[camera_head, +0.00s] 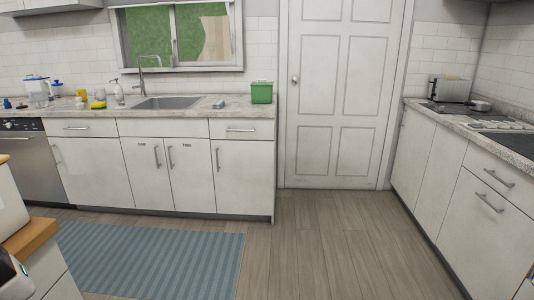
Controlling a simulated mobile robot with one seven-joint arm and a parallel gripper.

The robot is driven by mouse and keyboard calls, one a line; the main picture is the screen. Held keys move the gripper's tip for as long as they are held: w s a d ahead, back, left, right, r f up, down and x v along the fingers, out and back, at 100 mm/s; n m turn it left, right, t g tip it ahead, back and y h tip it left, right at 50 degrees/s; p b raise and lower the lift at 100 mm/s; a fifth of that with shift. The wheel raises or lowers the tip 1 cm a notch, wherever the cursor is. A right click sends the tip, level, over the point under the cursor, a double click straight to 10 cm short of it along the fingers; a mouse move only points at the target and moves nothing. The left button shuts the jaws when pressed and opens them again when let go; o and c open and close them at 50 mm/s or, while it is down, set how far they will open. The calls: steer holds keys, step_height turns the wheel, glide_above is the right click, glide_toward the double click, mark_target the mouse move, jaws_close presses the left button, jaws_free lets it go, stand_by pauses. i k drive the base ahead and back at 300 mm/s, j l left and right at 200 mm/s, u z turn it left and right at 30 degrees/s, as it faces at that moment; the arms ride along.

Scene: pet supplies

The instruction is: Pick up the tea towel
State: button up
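I cannot make out a tea towel for certain. A small grey-blue item (218,104) lies on the counter right of the sink; it is too small to tell whether it is folded cloth or a sponge. Small yellow items (98,105) lie on the counter left of the sink, and I cannot tell what they are made of.
The sink counter (190,113) runs along the back wall, with a green box (261,92) at its right end. A blue striped rug (150,258) lies before it. A wood-topped unit (30,238) stands close at lower left. The middle floor (320,240) is clear.

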mark_target(216, 105)
steer(key=i+l+u, duration=0.2)
steer(key=i, duration=1.05)
steer(key=i+j+u, duration=0.1)
steer(key=i+u, duration=0.2)
steer(key=i, duration=0.85)
steer(key=i+j, duration=0.2)
steer(key=i, duration=0.3)
steer(key=i+j, duration=0.15)
steer(key=i, duration=0.3)
steer(key=i+j, duration=0.2)
steer(key=i, duration=0.3)
steer(key=i+j, duration=0.15)
steer(key=i, duration=0.8)
